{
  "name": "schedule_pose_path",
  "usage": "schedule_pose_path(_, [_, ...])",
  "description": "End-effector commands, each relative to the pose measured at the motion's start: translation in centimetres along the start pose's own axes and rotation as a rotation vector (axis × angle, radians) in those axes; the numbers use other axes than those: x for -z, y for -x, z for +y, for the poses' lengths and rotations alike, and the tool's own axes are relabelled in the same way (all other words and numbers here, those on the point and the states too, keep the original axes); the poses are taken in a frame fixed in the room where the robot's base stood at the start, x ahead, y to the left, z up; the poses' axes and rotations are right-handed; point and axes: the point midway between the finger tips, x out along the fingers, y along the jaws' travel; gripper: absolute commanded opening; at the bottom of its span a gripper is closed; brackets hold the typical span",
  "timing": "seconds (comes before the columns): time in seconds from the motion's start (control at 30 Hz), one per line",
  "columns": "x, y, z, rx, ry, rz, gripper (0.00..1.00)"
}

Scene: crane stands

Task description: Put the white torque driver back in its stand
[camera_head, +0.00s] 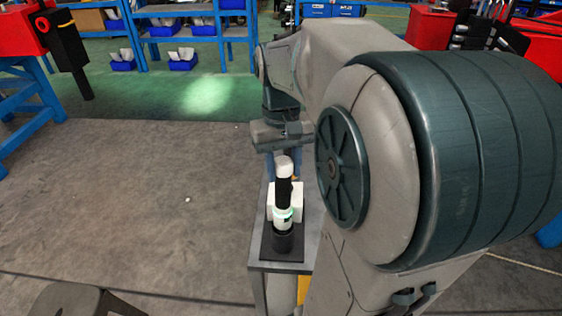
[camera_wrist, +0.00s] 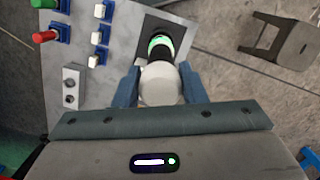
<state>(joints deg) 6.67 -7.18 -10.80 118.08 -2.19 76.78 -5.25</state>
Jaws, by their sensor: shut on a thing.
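The white torque driver (camera_head: 283,218), with a black middle and a glowing green ring, stands upright over its stand in the head view. Its lower end meets a black cup (camera_head: 283,242) on a dark base plate; I cannot tell how deep it sits. In the wrist view the driver's pale round top (camera_wrist: 160,82) lies between the two blue fingers of my gripper (camera_wrist: 160,92), which is shut on it. The green ring shows beyond the top. My arm hides part of the gripper in the head view.
The stand is on a narrow grey table (camera_head: 257,250). In the wrist view a grey block with two holes (camera_wrist: 73,88), red and green-handled items (camera_wrist: 45,36) and several white-topped blue holders (camera_wrist: 98,38) share it. A dark stool (camera_wrist: 280,42) stands beside the table.

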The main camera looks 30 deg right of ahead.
Motion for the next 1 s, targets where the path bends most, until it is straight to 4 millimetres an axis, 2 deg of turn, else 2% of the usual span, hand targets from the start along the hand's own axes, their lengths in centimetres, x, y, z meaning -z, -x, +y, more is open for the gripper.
schedule_pose_path(1.0, [0.5, -3.5, 0.0, 0.0, 0.0, 0.002, 0.0])
